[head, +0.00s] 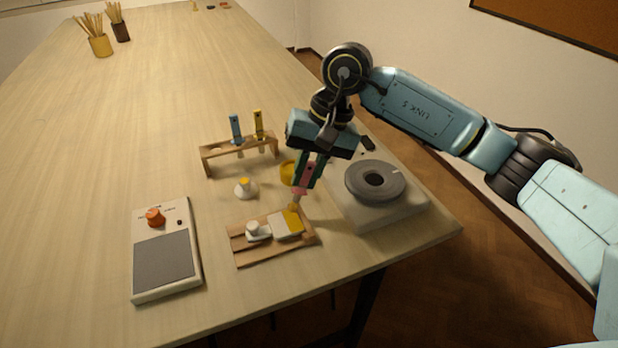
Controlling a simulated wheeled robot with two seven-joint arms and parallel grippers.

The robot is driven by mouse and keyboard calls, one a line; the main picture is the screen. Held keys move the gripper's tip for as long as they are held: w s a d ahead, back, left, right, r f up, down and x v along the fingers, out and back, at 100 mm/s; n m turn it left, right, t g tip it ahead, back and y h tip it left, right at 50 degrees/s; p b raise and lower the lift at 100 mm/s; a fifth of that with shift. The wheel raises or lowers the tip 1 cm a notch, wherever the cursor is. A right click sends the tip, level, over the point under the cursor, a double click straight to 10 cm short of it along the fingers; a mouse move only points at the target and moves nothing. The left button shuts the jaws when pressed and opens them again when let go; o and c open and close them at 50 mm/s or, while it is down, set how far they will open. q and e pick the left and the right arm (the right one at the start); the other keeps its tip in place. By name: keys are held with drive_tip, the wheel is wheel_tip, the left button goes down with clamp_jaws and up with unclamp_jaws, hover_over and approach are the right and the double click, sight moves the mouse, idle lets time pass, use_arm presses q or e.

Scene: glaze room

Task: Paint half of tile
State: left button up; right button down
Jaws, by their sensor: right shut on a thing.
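The tile (284,226) lies flat in a wooden holder (247,258). Its left part is white and its right end is yellow. My right gripper (307,179) points down above the tile's far right corner, shut on a pink-handled brush (302,190). The brush tip is at the yellow end of the tile; I cannot tell whether it touches. A yellow pot (287,173) stands behind the tile, partly hidden by my gripper. A wooden rack (242,160) behind holds a blue brush (235,128) and a yellow brush (259,124). My left gripper is out of view.
A white knob (253,229) sits at the tile's left. A small white pot with a yellow top (245,187) stands behind. A grey turntable (375,181) on a pale base is close right. A box with an orange knob (155,217) lies left.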

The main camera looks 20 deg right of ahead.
drive_tip(key=shift+r, duration=0.1)
drive_tip(key=shift+r, duration=0.5)
drive_tip(key=shift+r+p, duration=0.9)
drive_tip(key=shift+r, duration=1.55)
